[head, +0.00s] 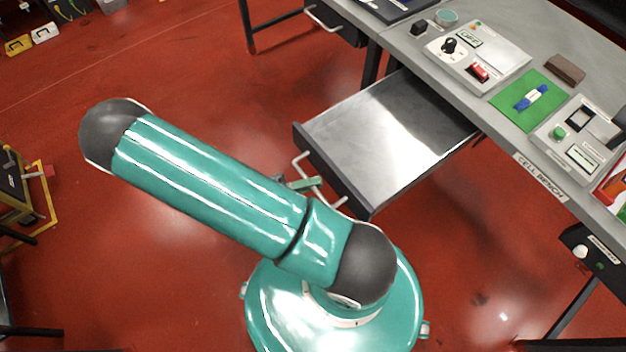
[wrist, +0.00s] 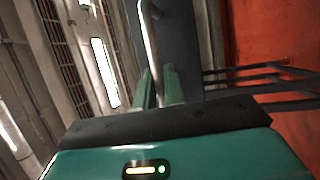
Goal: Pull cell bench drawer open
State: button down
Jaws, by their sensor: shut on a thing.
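The cell bench drawer (head: 385,135) stands pulled out from under the cell bench (head: 500,135), with its bare metal inside showing in the head view. Its dark front carries a pale bar handle (head: 301,160). My gripper (head: 304,184) is at the handle, partly hidden behind my arm. In the wrist view my gripper's green fingers (wrist: 159,86) are shut on the handle (wrist: 149,40), which runs up between them along the dark drawer front (wrist: 176,45). The drawer looks empty.
On the bench top are a switch panel (head: 478,55), a green mat (head: 528,98) with a blue item, a brown block (head: 565,69) and another panel (head: 577,135). A second bench drawer (head: 335,22) is at the top.

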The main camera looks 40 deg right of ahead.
jog(key=c, duration=1.5)
grip_release()
jog(key=shift+w, duration=0.1)
jog(key=v, duration=1.3)
jog(key=shift+a, duration=0.35)
jog(key=shift+w, duration=0.2)
notch_tip(320, 180, up, 34)
jog(key=s+n+t+y, duration=0.1)
jog(key=n+t+y, duration=0.2)
jog(key=t+y, duration=0.4)
jog(key=s+d+n+t+y, duration=0.1)
jog(key=s+n+t+y, duration=0.1)
jog(key=t+y, duration=0.6)
jog(key=n+y, duration=0.1)
jog(key=y, duration=0.1)
jog(key=shift+n+y, duration=0.3)
